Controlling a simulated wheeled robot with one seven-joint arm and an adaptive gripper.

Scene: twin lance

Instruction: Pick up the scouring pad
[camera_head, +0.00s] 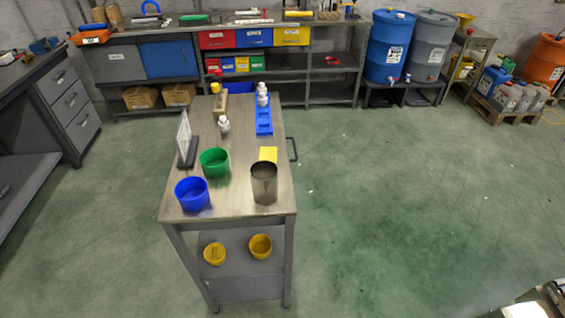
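A small yellow block (268,154), which looks like the scouring pad, lies on the grey workbench cart (233,197), near its right edge. It sits behind the metal cup (264,186) and in front of the blue rack (264,122). It appears flat and uncovered, but its underside and texture are too small to make out.
A green bowl (214,162) and a blue bowl (192,193) stand left of the block. A sign on a stand (186,141) and a white bottle (224,125) are farther back. A handle (292,149) juts from the cart's right side. Open green floor (400,210) lies right.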

